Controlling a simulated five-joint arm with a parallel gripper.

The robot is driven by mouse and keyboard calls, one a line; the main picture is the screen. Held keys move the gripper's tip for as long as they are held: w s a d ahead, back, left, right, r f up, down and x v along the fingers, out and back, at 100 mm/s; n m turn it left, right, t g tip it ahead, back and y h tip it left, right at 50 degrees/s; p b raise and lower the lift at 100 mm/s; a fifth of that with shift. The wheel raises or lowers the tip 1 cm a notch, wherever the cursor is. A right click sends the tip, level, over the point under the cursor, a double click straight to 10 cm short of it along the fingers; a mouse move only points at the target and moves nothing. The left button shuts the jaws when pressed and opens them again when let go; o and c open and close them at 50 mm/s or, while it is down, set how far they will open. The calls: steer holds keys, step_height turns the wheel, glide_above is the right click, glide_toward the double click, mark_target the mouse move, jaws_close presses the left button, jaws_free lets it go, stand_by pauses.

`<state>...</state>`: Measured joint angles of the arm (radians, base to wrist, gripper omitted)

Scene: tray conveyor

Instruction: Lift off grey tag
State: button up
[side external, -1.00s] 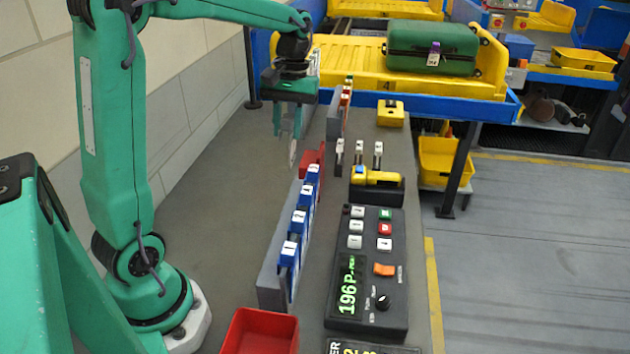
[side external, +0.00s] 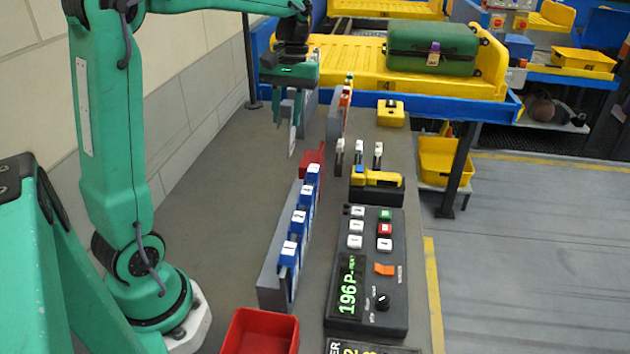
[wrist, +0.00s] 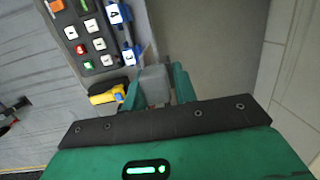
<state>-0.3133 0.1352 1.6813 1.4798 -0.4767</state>
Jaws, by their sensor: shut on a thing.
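The grey tag (wrist: 154,84) is between the two green fingers of my gripper (wrist: 155,92) in the wrist view. In the side view my gripper (side external: 289,118) is shut on the tag (side external: 293,140), which hangs down from the fingers as a pale, narrow strip. It is in the air above the grey counter, behind the near rack and apart from it. Much of the tag is hidden by the fingers.
A near rack (side external: 270,284) holds blue numbered tags, with a red block (side external: 311,160) at its far end. A far rack (side external: 334,120) holds orange and green tags. A control panel (side external: 367,270), a yellow scanner (side external: 377,178) and a red bin (side external: 262,318) stand nearby.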

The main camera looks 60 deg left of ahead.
mark_target(286, 101)
steer(key=shift+r, duration=1.75)
